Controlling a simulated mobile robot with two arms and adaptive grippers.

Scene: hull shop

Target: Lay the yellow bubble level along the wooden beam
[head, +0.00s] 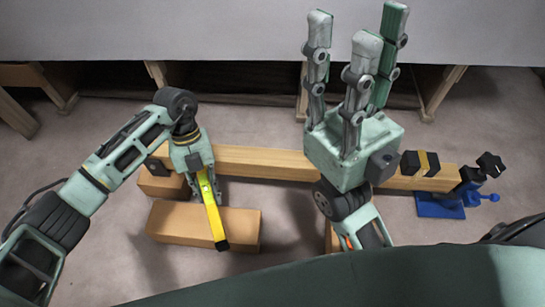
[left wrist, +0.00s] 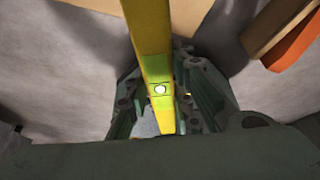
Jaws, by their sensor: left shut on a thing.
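The yellow bubble level (head: 212,212) is held by my left gripper (head: 204,176), which is shut on it near its far end. The level points toward me, across the beam's direction, with its black near end over a wooden block. In the left wrist view the level (left wrist: 152,40) runs between the fingers, its green vial showing. The wooden beam (head: 265,163) lies left to right; my left gripper covers part of its left portion. My right gripper (head: 352,45) points up with its fingers spread, empty, and its arm hides part of the beam.
A wooden block (head: 185,225) lies on the floor in front of the beam's left end. A blue stand (head: 440,205) with black parts is at the right end. A grey bench (head: 230,30) stands behind.

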